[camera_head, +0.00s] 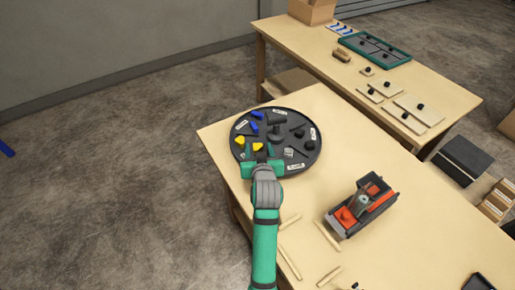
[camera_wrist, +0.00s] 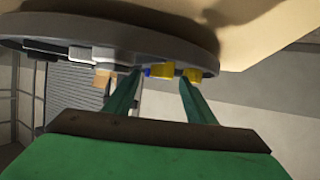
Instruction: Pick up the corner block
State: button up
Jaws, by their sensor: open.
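A round dark tray (camera_head: 236,160) with labelled compartments sits on the near table. Yellow pieces (camera_head: 240,141), blue pieces (camera_head: 254,126), black pieces (camera_head: 300,132) and a pale grey piece (camera_head: 289,153) lie in it. I cannot tell which piece is the corner block. My gripper (camera_head: 262,154) is over the tray's front part, beside a yellow piece, and hides what lies beneath. In the wrist view, its green fingers (camera_wrist: 160,84) are apart, with the tray rim (camera_wrist: 70,42) beyond them. Yellow pieces (camera_wrist: 192,74) and a bit of blue (camera_wrist: 147,71) show near the fingertips. Nothing is visibly held.
A red-and-black device (camera_head: 362,205) stands right of the tray. Thin wooden strips (camera_head: 289,262) lie on the near table (camera_head: 335,130). A back table (camera_head: 300,40) holds a green-edged tray (camera_head: 375,37), knobbed boards (camera_head: 420,110) and a cardboard box (camera_head: 312,10).

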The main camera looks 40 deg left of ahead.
jog(key=shift+x, duration=0.95)
jog(key=c, duration=1.1)
jog(key=shift+r, duration=0.15)
